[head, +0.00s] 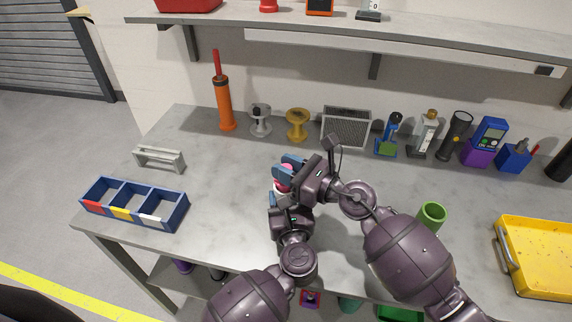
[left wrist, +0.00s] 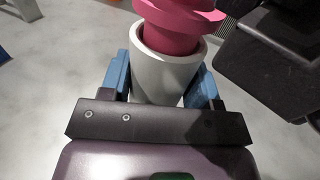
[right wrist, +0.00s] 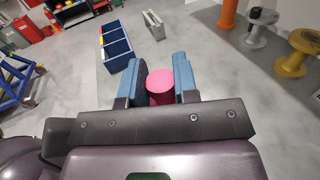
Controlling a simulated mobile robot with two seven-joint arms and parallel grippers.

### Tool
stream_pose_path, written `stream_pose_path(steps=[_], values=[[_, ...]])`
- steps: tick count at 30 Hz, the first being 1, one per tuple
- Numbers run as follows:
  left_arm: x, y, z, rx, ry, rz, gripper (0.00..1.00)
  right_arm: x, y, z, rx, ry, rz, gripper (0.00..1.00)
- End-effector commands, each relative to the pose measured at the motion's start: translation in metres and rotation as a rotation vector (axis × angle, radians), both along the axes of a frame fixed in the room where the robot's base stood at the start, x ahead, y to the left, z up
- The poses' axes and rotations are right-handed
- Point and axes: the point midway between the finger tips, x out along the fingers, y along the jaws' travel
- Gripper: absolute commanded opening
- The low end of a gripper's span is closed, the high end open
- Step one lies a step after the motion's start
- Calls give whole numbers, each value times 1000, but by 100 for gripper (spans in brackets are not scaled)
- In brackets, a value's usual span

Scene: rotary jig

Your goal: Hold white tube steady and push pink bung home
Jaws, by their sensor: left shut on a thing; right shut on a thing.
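The white tube (left wrist: 160,75) stands between the blue fingers of my left gripper (left wrist: 160,88), which is shut on its sides. The pink bung (left wrist: 182,28) sits in the tube's open mouth, with its lower part inside the rim and its wide flange above the rim. My right gripper (right wrist: 160,80) is shut on the pink bung, whose round top (right wrist: 160,82) shows between its fingers. In the head view the bung (head: 284,172) is partly hidden by my right gripper (head: 285,168), and the tube is mostly hidden by my left gripper (head: 280,200).
A blue bin with compartments (head: 171,213) and a grey bracket (head: 160,158) are on the left of the bench. A green cup (head: 432,214) and a yellow tray (head: 545,262) are on the right. Several tools line the back.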

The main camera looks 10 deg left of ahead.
Motion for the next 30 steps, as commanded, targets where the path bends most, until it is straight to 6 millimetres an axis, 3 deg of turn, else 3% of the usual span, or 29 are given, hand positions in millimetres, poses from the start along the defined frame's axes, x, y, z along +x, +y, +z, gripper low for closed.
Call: stream_pose_path(steps=[25, 26, 30], values=[[0, 0, 0, 0, 0, 0, 28, 0, 0, -18, -1, 1, 1, 4], [0, 0, 0, 0, 0, 0, 28, 0, 0, -18, -1, 0, 1, 29], [0, 0, 0, 0, 0, 0, 28, 0, 0, -17, -1, 0, 1, 51]])
